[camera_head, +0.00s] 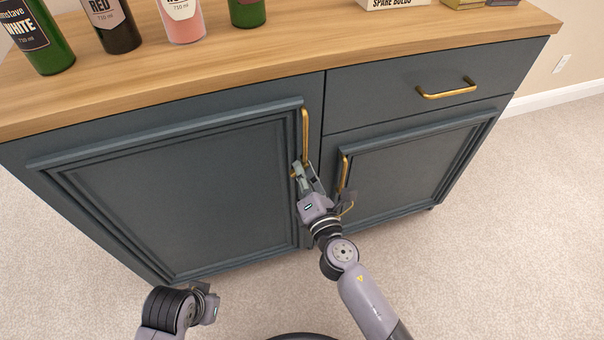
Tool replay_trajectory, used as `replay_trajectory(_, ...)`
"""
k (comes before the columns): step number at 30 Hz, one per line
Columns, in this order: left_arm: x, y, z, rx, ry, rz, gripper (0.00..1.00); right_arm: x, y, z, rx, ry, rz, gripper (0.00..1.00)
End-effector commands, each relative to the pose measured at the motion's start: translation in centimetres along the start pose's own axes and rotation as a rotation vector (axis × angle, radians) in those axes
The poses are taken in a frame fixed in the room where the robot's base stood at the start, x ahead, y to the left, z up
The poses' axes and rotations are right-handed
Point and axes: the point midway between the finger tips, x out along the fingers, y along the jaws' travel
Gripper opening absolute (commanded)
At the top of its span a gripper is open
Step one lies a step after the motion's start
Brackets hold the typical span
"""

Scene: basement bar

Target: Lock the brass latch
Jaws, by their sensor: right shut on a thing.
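A blue-grey cabinet (160,195) has a large left door and a smaller right door. The left door has an upright brass handle (305,130). My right gripper (302,168) is shut at the lower end of this handle, apparently on it; the exact contact is small and partly hidden. A small curved brass piece (347,209), perhaps the brass latch, shows beside my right wrist, mostly hidden behind it. My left gripper (208,302) is low in front of the cabinet, apart from it; its fingers are not clear.
The right door has its own brass handle (343,173), close to my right gripper. A drawer with a brass handle (447,90) is above. Several bottles stand on the wooden top (250,62). Carpet (500,220) is free at the right.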

Motion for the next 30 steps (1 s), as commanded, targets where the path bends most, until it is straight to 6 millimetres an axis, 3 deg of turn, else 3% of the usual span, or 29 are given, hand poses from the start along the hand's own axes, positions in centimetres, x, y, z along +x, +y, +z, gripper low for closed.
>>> replay_trajectory(6,-2.8,-0.1,-0.3,-0.002,0.017,-0.003,0.0,0.0,-0.3,0.0,0.204,-0.004,-0.001,0.0)
replay_trajectory(15,-5.4,-0.2,-0.2,-0.003,0.029,-0.005,0.0,0.0,-0.3,0.0,0.445,-0.004,-0.001,0.0)
replay_trajectory(30,-5.8,-0.2,-0.2,-0.003,0.031,-0.006,0.0,0.0,-0.4,0.0,0.629,-0.003,-0.001,0.0)
